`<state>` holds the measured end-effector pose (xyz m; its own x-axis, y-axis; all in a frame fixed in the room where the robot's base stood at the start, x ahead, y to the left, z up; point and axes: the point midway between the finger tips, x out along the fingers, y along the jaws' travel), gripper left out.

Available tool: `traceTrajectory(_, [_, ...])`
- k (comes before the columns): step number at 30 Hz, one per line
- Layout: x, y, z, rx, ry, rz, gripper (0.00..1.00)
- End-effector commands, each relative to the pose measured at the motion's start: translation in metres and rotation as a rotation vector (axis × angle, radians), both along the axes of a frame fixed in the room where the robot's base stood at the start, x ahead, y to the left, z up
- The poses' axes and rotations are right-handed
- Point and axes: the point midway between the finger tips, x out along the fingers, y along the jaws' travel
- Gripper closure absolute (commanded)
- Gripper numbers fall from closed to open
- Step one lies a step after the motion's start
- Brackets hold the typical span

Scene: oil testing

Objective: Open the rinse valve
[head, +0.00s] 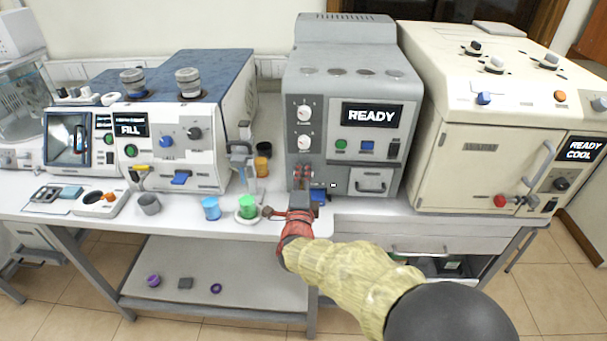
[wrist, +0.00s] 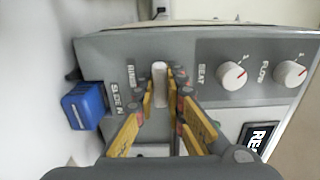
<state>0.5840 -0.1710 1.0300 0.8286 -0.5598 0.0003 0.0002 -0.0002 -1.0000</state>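The rinse valve handle is a pale upright lever (wrist: 159,72) on the grey machine's front, beside the label RINSE in the wrist view. My gripper (wrist: 161,92) has its yellow-padded fingers on either side of this lever, very close to it. I cannot tell whether both pads touch it. In the head view my gripper (head: 303,180) is at the lower left front of the grey machine (head: 345,85), whose display reads READY. The lever is too small and too covered by the gripper to make out there.
A blue block (wrist: 84,105) juts out near the label SLIDE IN. The SEAT knob (wrist: 233,76) and FLOW knob (wrist: 290,74) are on the panel. A green cup (head: 248,207) and blue cup (head: 211,208) stand left of my arm. A cream machine (head: 490,110) stands to the right.

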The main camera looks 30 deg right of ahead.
Motion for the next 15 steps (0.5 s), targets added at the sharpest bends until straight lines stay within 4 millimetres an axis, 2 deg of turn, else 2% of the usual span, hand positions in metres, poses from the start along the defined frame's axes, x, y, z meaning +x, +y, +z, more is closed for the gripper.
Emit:
traceTrajectory(5, [-0.0001, 0.0001, -0.0003, 0.001, 0.001, 0.0, 1.0])
traceTrajectory(15, [-0.0002, 0.0001, -0.0009, -0.002, 0.003, 0.0, 1.0])
